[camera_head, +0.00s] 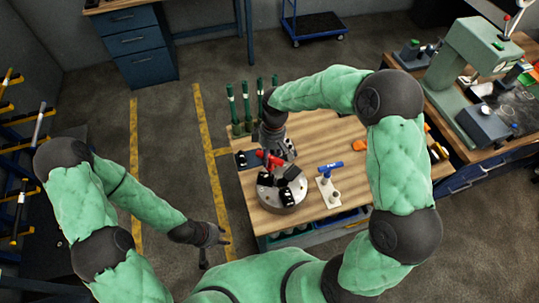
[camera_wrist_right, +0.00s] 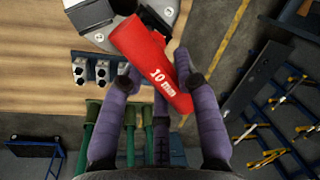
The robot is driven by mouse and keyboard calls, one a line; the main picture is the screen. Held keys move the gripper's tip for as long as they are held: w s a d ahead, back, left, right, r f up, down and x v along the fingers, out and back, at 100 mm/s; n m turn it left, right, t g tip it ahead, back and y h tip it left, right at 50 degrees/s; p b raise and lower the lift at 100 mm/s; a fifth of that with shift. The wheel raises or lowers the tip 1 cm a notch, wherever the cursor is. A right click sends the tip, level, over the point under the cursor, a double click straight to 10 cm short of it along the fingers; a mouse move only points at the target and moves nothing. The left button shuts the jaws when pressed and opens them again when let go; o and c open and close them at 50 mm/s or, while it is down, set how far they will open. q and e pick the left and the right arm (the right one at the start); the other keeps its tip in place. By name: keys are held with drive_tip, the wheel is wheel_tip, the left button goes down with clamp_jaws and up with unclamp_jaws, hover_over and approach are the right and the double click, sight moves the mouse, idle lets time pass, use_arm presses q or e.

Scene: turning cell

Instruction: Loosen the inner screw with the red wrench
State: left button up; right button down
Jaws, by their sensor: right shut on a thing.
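The red wrench (camera_wrist_right: 150,60), marked "10 mm", lies between the purple fingers of my right gripper (camera_wrist_right: 155,70) in the right wrist view. My right gripper (camera_head: 271,150) is shut on it. In the head view the red wrench (camera_head: 270,160) shows just above a round grey chuck (camera_head: 282,202) with dark jaws on the table. The inner screw is too small or hidden to make out, so I cannot tell whether the wrench touches it. My left gripper (camera_head: 217,247) hangs low, left of the table, open and empty.
A blue-handled tool (camera_head: 329,169) stands on a white holder (camera_head: 329,192) right of the chuck on the wooden table (camera_head: 352,140). Green-handled tools (camera_head: 246,100) stand at the table's far left. A green machine (camera_head: 470,60) is on the right bench. Floor left of the table is clear.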

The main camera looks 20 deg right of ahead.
drive_tip(key=shift+n, duration=0.7)
drive_tip(key=shift+a, duration=0.1)
drive_tip(key=shift+n+h+p, duration=0.3)
drive_tip(key=shift+n+p, duration=0.2)
drive_tip(key=shift+n, duration=0.9)
drive_tip(key=shift+a+n+g+h+p, duration=0.15)
drive_tip(key=shift+n+g+h+p, duration=0.2)
drive_tip(key=shift+n, duration=1.05)
drive_tip(key=shift+s+n+p, duration=0.1)
drive_tip(key=shift+n+p, duration=0.25)
drive_tip(key=shift+n, duration=1.05)
drive_tip(key=shift+h, duration=0.25)
